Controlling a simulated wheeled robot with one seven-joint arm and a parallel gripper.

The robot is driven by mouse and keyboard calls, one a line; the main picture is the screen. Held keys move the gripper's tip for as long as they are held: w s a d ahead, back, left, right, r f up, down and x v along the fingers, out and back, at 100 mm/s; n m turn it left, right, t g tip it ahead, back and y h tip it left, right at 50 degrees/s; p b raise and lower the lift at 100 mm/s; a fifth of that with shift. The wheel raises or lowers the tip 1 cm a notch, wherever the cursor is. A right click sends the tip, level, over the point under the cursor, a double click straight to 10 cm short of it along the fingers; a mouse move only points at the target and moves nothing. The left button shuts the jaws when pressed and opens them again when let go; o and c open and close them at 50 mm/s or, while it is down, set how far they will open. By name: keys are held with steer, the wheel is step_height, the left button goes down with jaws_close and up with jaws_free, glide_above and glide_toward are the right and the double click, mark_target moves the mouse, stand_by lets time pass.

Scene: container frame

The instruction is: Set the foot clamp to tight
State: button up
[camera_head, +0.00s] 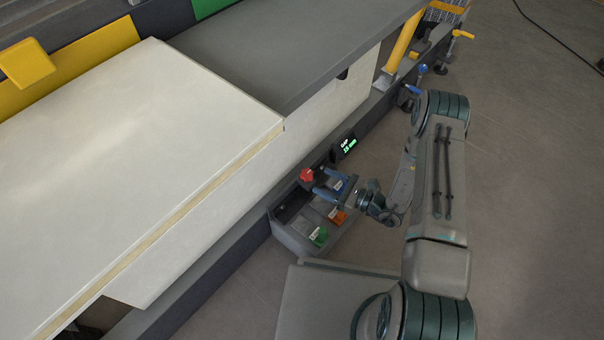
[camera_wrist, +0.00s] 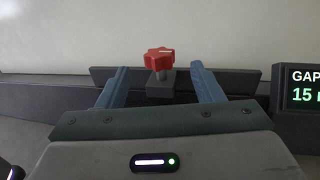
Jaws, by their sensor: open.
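In the wrist view the knob (camera_wrist: 158,56) sits on a short dark block, centred between the fingertips. My gripper (camera_head: 321,182) is open, its two blue fingers (camera_wrist: 160,68) pointing at the knob with a gap on either side. The fingers appear just short of the knob, and nothing is held. The labels are too small to read, so I cannot tell for certain which control is the foot clamp.
An orange control (camera_head: 338,216) and a green control (camera_head: 319,236) are on the same box. A display (camera_head: 344,146) with green digits reads a gap of 15; it also shows in the wrist view (camera_wrist: 300,87). A pale panel (camera_head: 150,150) lies left. Floor at right is open.

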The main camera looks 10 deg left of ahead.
mark_target(303, 171)
steer(key=b+x, duration=0.2)
steer(key=x, duration=0.6)
steer(key=shift+a, duration=0.3)
steer(key=c, duration=1)
